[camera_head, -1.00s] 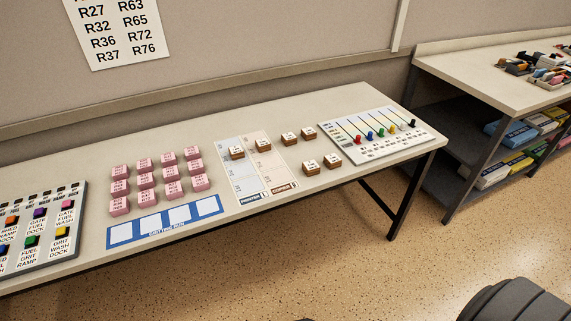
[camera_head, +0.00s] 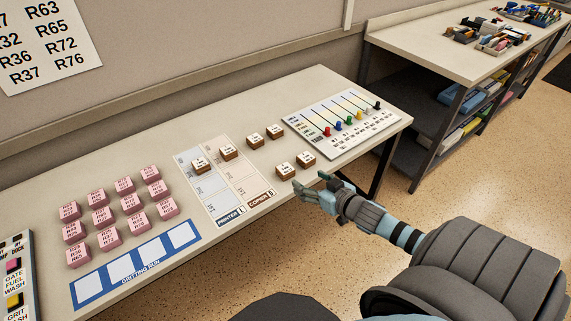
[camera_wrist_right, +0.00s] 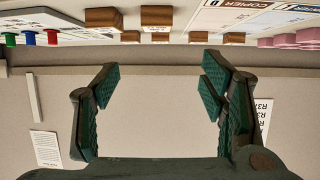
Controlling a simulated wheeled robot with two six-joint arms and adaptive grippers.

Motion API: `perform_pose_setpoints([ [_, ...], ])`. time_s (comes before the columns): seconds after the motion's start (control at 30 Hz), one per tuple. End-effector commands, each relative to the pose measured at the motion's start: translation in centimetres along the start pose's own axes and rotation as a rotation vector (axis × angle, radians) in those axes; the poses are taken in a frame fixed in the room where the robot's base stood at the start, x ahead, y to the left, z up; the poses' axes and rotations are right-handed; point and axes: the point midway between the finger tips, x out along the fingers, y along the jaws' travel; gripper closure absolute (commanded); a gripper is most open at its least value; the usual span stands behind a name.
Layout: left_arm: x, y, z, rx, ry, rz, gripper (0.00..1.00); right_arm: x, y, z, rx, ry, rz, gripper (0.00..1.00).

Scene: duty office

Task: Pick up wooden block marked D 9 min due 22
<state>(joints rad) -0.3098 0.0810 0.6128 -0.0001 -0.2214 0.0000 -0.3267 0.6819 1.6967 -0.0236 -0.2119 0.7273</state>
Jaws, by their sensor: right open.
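Several small wooden blocks with white labelled tops are on the long table. Two front blocks, one (camera_head: 285,172) and its neighbour (camera_head: 305,160), sit near the front edge. Two more, one (camera_head: 254,140) and another (camera_head: 274,132), sit behind them. A block (camera_head: 198,165) and another (camera_head: 230,153) sit on the printer and copier sheet. The labels are too small to read, so I cannot tell which is D. My right gripper (camera_head: 313,187) is open and empty, just in front of the front pair. In the right wrist view the open jaws (camera_wrist_right: 160,78) face several blocks (camera_wrist_right: 156,16) beyond them.
A slider board (camera_head: 345,122) lies right of the blocks. Pink blocks (camera_head: 102,218) and a blue-framed gritting run strip (camera_head: 137,264) lie left. The printer and copier sheet (camera_head: 225,190) lies between. A shelved bench (camera_head: 440,50) stands at the right. Open floor lies in front.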

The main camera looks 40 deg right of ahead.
Motion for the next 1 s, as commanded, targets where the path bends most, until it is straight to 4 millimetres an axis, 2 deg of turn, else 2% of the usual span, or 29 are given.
perform_pose_setpoints([
  [0.03, 1.9, 0.1, -0.2, 0.0, 0.006, 0.0, 0.39, 1.2, 0.0, 0.8, 0.003, 0.005, 0.0, 0.35],
  [0.2, 6.2, 0.5, -1.1, -0.001, 0.028, 0.0, 0.39, 5.8, 0.1, 1.5, 0.006, 0.004, 0.002, 0.35],
  [0.3, 7.3, 0.6, -1.1, -0.001, 0.028, 0.0, 0.39, 7.8, 0.2, 1.2, 0.004, 0.001, 0.003, 0.35],
  [0.4, 7.8, 0.7, -0.9, -0.002, 0.026, 0.001, 0.39, 8.8, 0.2, 1.1, 0.003, -0.001, 0.002, 0.35],
  [0.63, 10.8, 0.9, -0.3, -0.001, 0.019, 0.001, 0.39, 12.9, 0.6, 2.2, 0.004, 0.0, 0.003, 0.35],
  [0.73, 11.1, 0.9, -0.2, -0.001, 0.017, 0.001, 0.39, 13.8, 0.6, 2.0, 0.002, -0.002, 0.002, 0.35],
  [0.9, 10.8, 0.9, -0.2, -0.001, 0.017, 0.001, 0.39, 13.7, 0.6, 1.8, 0.0, -0.003, 0.002, 0.35],
  [1.0, 10.8, 0.9, -0.2, -0.001, 0.017, 0.001, 0.39, 13.7, 0.6, 1.8, 0.0, -0.003, 0.002, 0.49],
])
